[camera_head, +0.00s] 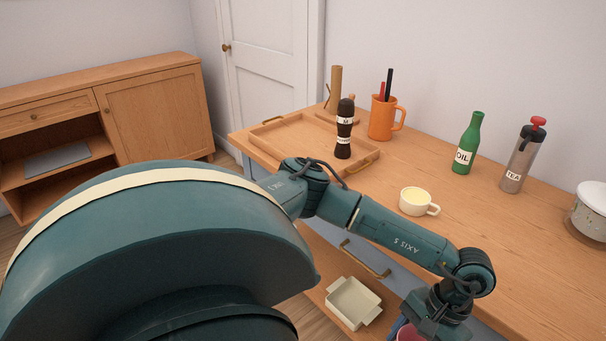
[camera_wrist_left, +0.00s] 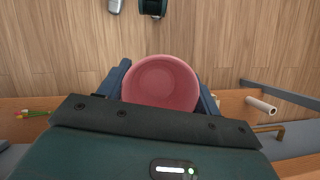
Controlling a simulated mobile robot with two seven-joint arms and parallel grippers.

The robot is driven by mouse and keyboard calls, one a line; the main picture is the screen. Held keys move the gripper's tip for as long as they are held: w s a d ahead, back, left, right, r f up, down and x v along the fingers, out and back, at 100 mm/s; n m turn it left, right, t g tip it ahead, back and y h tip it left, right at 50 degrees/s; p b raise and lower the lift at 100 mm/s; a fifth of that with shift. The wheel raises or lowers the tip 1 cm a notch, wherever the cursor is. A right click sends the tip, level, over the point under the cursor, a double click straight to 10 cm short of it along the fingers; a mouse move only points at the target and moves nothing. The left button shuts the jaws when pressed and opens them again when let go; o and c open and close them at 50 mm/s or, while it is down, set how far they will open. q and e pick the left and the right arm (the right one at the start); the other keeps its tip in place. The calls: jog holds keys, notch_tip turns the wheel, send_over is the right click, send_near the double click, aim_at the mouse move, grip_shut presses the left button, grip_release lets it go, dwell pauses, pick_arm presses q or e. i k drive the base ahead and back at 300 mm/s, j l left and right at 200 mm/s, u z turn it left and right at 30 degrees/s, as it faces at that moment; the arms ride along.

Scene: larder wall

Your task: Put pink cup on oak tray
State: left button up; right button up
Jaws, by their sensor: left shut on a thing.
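The pink cup (camera_head: 409,335) is at the bottom edge of the head view, mostly cut off and partly hidden by my gripper. In the left wrist view the pink cup (camera_wrist_left: 160,85) shows its round open mouth between the two blue fingers. My left gripper (camera_head: 408,327) is shut on it, held out at the counter's front side. The oak tray (camera_head: 290,138) lies at the counter's far left end, well away from the cup. My arm passes in front of the counter. My right gripper is not in view.
A dark pepper mill (camera_head: 344,135) stands at the tray's right part. Behind are an orange mug (camera_head: 382,118) with utensils, an oil bottle (camera_head: 467,145) and a grey flask (camera_head: 520,160). A cream cup (camera_head: 416,201) stands mid-counter. A pale dish (camera_head: 353,302) sits on a lower shelf.

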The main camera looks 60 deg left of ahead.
aim_at(298, 134)
jog(key=k+j+u, duration=0.1)
jog(key=j, duration=0.55)
jog(key=k+j+u, duration=0.1)
jog(key=j, duration=0.6)
jog(key=k+j+u, duration=0.1)
jog(key=j, duration=0.6)
jog(key=k+j+u, duration=0.15)
jog(key=j, duration=0.55)
